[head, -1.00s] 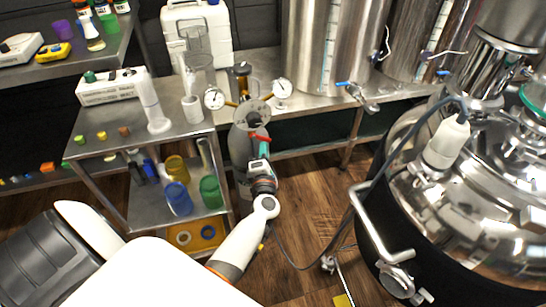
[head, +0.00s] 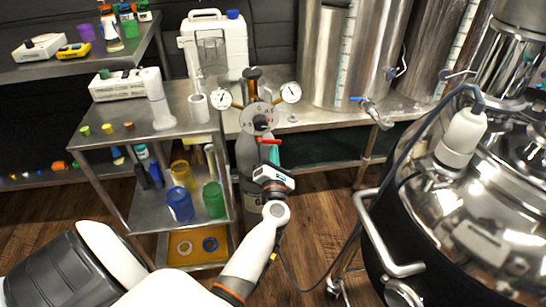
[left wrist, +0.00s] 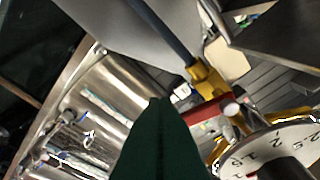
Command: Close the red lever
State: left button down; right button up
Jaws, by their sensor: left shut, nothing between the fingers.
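The red lever (head: 268,141) shows as a short bar just in front of the gas cylinder's (head: 247,160) top, below the regulator. In the left wrist view the red lever (left wrist: 203,131) lies beside a yellow brass fitting (left wrist: 207,82), partly hidden by my finger. My left gripper (head: 275,155) is shut and empty, its green fingers just below the lever in the head view. In the left wrist view the shut fingers (left wrist: 160,110) point up the middle, close to the lever; I cannot tell whether they touch it. My right gripper is not in view.
Two round gauges (head: 222,98) (head: 290,92) flank the regulator above the lever. A steel cart (head: 150,128) with coloured cups stands left. A large shiny kettle (head: 480,200) with a bent handle fills the right. Wooden floor is open between them.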

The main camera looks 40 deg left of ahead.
pick_arm(q)
jog(key=n+b, duration=0.2)
jog(key=n+y+b, duration=0.1)
jog(key=shift+w+d+r+n, duration=0.15)
jog(key=shift+r+n, duration=0.1)
jog(key=shift+n, duration=0.05)
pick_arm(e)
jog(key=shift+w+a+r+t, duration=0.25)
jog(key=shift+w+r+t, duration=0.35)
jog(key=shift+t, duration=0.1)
pick_arm(q)
jog(key=shift+d, duration=0.1)
